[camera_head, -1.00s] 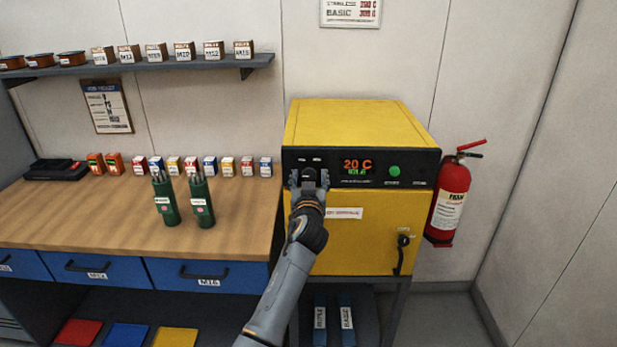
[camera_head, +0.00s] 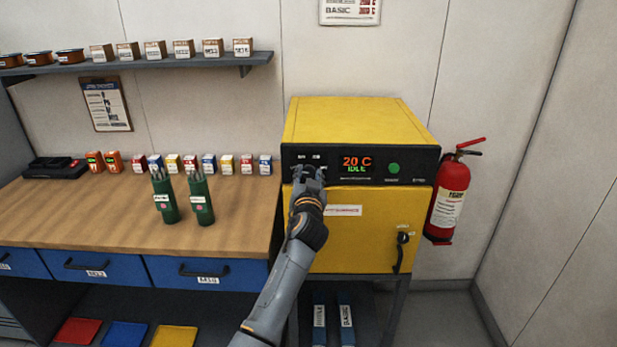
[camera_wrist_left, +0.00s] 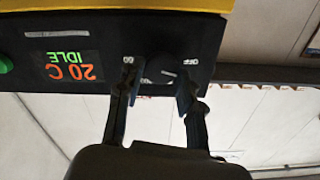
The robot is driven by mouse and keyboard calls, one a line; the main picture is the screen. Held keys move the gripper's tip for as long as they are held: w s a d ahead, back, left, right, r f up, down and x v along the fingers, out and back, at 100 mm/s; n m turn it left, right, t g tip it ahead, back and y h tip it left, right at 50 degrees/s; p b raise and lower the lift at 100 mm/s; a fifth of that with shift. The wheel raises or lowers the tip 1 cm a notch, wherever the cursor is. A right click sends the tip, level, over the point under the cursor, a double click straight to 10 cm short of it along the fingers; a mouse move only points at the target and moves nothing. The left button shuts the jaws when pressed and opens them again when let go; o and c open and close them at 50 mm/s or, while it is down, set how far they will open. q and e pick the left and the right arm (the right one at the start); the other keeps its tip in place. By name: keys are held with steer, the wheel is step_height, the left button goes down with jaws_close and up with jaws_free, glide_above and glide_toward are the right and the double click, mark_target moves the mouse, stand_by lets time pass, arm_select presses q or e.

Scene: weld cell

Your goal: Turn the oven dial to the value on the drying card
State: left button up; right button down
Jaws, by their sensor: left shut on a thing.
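The yellow oven (camera_head: 350,124) stands right of the workbench with a black control panel on its upper front. Its display (camera_head: 357,164) reads 20 C and IDLE. My left gripper (camera_head: 308,178) is at the left part of the panel and mostly hides the dial in the head view. In the left wrist view my left gripper (camera_wrist_left: 156,90) has its fingers on either side of the dark round dial (camera_wrist_left: 160,70), shut on it. Marks 60 and OFF show beside the dial. My right gripper is not in view.
A green button (camera_head: 393,168) is right of the display. A door handle (camera_head: 402,252) sticks out below. A red fire extinguisher (camera_head: 449,200) hangs right of the oven. Two green rod holders (camera_head: 201,200) stand on the workbench (camera_head: 100,207) to the left.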

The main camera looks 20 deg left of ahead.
arm_select(q)
steer(key=m, duration=0.4)
steer(key=shift+m, duration=0.3)
steer(key=shift+m+p, duration=0.35)
steer(key=shift+m, duration=1.65)
steer(key=o, duration=0.9)
steer(key=shift+o, duration=1.1)
steer(key=shift+w+f, duration=0.1)
steer(key=shift+w, duration=0.05)
steer(key=v, duration=1.2)
